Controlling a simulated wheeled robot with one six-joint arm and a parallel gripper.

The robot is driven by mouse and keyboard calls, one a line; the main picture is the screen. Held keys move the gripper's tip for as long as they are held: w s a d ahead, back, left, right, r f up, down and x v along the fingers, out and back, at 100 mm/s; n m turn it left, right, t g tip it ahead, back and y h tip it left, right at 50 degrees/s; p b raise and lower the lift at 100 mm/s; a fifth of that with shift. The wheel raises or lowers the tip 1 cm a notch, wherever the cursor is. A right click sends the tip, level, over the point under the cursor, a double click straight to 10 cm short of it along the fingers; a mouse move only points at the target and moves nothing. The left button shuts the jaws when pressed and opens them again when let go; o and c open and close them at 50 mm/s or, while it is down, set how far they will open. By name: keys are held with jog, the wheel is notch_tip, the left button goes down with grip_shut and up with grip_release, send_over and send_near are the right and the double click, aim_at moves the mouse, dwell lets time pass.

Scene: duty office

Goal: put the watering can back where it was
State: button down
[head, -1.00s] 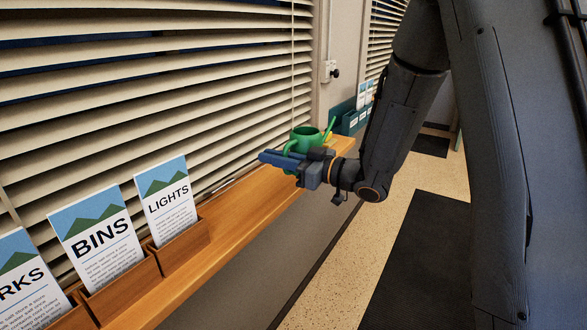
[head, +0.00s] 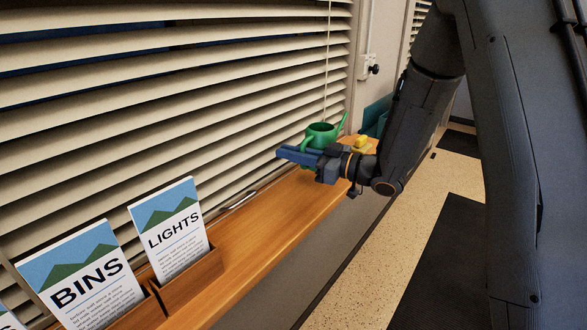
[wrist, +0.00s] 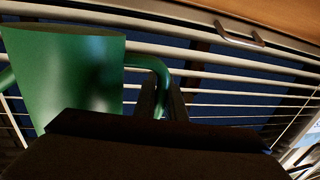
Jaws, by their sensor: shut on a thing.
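The green watering can (head: 321,134) is upright near the far end of the wooden sill, in front of the blinds. My gripper (head: 296,156) is beside it, on its near side. In the wrist view the can's body (wrist: 65,75) fills the left, and its handle runs down between the fingers of my gripper (wrist: 165,100), which is shut on it. My gripper hides the can's lower part in the head view, so I cannot tell whether it touches the sill.
A small yellow thing (head: 360,143) lies right of the can. Slatted blinds (head: 180,100) stand behind. A metal handle (wrist: 240,36) shows in the wrist view.

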jog(key=shift+f+p, duration=0.7)
jog(key=shift+f, duration=1.85)
jog(key=shift+f, duration=0.2)
jog(key=c, duration=1.8)
grip_release()
jog(key=shift+r, duration=0.25)
jog(key=b+v, duration=0.3)
jog(key=v, duration=0.9)
jog(key=shift+b, duration=0.3)
